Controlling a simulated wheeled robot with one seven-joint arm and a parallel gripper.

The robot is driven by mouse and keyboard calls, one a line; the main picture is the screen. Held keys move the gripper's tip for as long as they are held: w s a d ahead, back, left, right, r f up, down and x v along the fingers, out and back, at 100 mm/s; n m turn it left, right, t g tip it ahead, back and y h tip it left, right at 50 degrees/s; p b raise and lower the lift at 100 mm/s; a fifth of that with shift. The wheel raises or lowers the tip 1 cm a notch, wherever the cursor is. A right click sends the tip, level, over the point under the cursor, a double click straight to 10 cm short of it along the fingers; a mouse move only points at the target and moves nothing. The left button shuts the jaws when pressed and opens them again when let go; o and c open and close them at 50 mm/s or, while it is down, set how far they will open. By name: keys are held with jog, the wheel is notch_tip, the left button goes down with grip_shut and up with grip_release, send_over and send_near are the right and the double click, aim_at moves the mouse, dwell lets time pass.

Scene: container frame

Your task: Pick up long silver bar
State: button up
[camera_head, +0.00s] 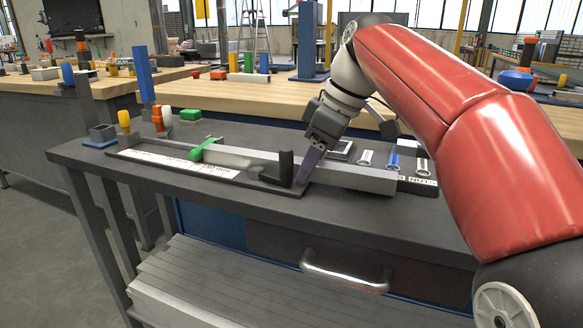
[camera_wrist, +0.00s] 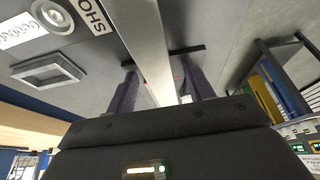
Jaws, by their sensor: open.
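The long silver bar (camera_head: 358,177) lies across the dark workbench in the head view, running from the left middle to the right. My gripper (camera_head: 306,174) is over the bar's middle, pointing down, with one purple finger showing on the near side of the bar. In the wrist view the bar (camera_wrist: 148,40) passes between the two purple fingers of my gripper (camera_wrist: 160,92). The fingers are open and stand on either side of the bar, with a gap visible. The far finger is hidden in the head view.
A black upright block (camera_head: 286,168) stands close to the left of my finger. A labelled tray with fittings (camera_head: 422,166) is behind the bar's right end. A blue post (camera_head: 144,75) rises at the left.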

grip_shut()
jog(key=shift+r, duration=0.1)
notch_tip(320, 180, up, 10)
jog(key=p, duration=0.3)
jog(key=shift+p, duration=0.4)
dwell(0.5)
jog(key=shift+s+d, duration=0.2)
jog(key=shift+d, duration=0.35)
jog(key=shift+f, duration=0.2)
dwell(0.7)
